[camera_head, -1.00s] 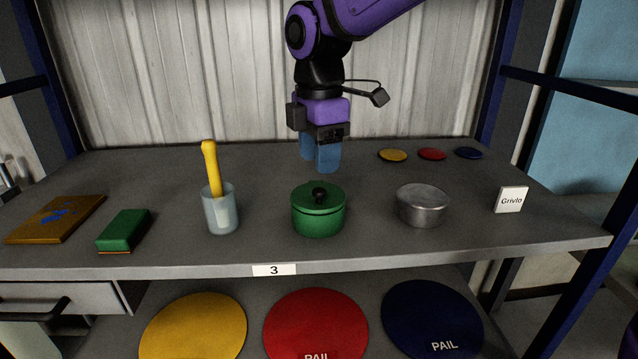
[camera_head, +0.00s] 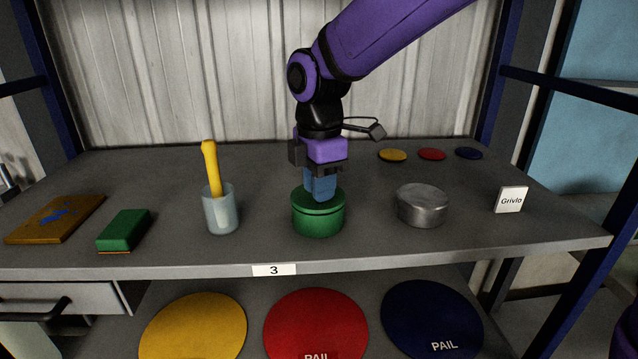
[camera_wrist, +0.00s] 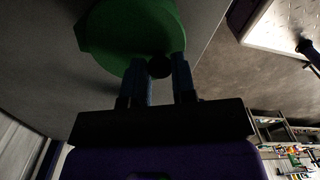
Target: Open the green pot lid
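The green pot (camera_head: 317,222) stands upright on the worktop, with its green lid (camera_head: 335,196) seated on top. My gripper (camera_head: 320,196) points down over the lid, its blue fingers reaching the lid's middle and hiding the knob in the head view. In the wrist view, the dark round knob (camera_wrist: 159,67) sits between the two blue fingertips of my gripper (camera_wrist: 160,72), which appear to touch it on both sides. The green lid (camera_wrist: 130,30) fills the area beyond the fingers.
A cup (camera_head: 221,212) with a yellow-handled tool stands left of the pot, and a round metal tin (camera_head: 422,206) stands right. A green block (camera_head: 124,229) and brown board (camera_head: 55,218) lie farther left. A small sign (camera_head: 510,200) stands at right.

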